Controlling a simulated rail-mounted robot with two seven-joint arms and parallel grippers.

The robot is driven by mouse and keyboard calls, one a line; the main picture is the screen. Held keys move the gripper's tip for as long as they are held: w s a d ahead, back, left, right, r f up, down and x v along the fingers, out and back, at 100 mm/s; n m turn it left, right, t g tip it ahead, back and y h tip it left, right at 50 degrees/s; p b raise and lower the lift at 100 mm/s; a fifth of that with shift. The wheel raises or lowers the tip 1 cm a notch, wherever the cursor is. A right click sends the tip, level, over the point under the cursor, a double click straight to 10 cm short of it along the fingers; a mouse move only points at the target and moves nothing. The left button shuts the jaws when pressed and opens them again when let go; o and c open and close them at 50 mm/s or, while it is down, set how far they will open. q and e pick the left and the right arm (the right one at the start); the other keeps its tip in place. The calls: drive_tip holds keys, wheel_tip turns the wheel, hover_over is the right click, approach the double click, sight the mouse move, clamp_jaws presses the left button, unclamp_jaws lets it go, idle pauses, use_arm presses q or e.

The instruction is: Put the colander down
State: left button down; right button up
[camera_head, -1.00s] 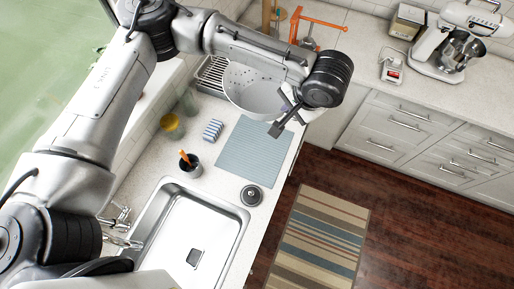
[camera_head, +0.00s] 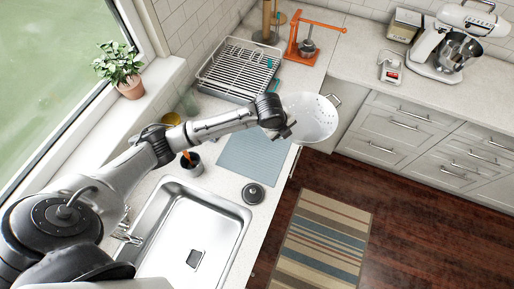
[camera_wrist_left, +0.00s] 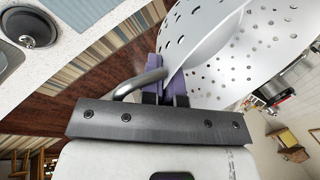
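The white colander (camera_head: 312,116) with round holes is held by my left gripper (camera_head: 288,131). It hangs in the air at the counter's edge, right of the blue-grey mat (camera_head: 250,158) and partly over the floor. In the left wrist view the colander (camera_wrist_left: 225,45) fills the upper right. The purple-padded fingers of my left gripper (camera_wrist_left: 165,82) are shut at its rim, next to its metal loop handle (camera_wrist_left: 138,84). My right gripper is not in view.
A dish rack (camera_head: 238,70) stands behind the mat. A sink (camera_head: 190,235), a dark cup (camera_head: 191,165) and a round dark-lidded item (camera_head: 252,194) are on the near counter. An orange stand (camera_head: 300,42) is at the back. The mat is mostly bare.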

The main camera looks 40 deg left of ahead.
use_arm(q)
drive_tip(key=s+a+f+p, duration=0.1)
drive_tip(key=s+a+f, duration=0.2)
drive_tip(key=a+f, duration=0.1)
drive_tip(key=s+a+f+m+p, duration=0.1)
drive_tip(key=s+a+f, duration=0.2)
drive_tip(key=a+f, duration=0.2)
drive_tip(key=s+a+f+m+p, duration=0.1)
drive_tip(key=s+a+f, duration=0.3)
drive_tip(key=a+f, duration=0.1)
drive_tip(key=shift+f+h, duration=0.3)
drive_tip(key=shift+f, duration=0.55)
drive_tip(key=shift+f, duration=0.15)
drive_tip(key=c, duration=1.4)
unclamp_jaws()
drive_tip(key=shift+o, duration=0.2)
